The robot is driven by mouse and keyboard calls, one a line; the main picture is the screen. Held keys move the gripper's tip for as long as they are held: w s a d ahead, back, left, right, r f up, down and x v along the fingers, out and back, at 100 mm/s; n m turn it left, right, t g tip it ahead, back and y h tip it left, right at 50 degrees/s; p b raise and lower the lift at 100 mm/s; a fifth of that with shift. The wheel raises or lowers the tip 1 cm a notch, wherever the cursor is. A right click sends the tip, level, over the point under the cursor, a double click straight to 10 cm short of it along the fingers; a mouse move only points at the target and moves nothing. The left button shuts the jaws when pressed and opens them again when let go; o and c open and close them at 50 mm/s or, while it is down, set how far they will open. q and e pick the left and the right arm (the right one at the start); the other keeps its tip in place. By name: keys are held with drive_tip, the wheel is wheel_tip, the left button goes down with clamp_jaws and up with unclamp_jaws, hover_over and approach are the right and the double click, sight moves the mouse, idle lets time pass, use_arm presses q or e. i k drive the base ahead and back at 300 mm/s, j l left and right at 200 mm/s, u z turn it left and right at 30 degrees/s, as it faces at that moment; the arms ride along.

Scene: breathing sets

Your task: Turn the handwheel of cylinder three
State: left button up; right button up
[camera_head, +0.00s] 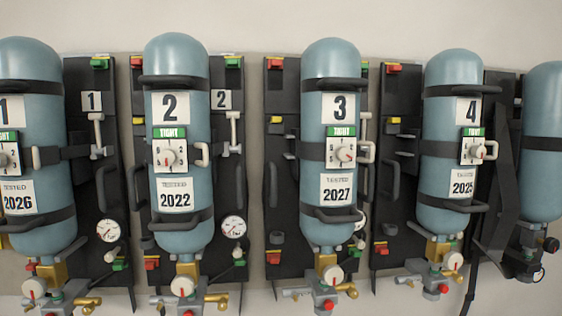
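Cylinder three (328,105) is a blue upright cylinder with a "3" label, a "TIGHT" dial and a "2027" tag, strapped to a dark backplate. Below it is a brass neck (325,262) with a valve assembly. A red knob (328,304) and grey side fittings (293,293) show near the bottom edge. I cannot tell which of these fittings is the handwheel, and the lowest parts are small or cut off. Neither of my grippers is in view.
Cylinder two (178,105) stands to the left and cylinder four (452,110) to the right, each with straps and valves below. Cylinder one (30,90) and another blue cylinder (543,110) are cut off at the sides. Dark backplate gaps separate them.

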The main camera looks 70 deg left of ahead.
sight(333, 275)
drive_tip(key=u, duration=2)
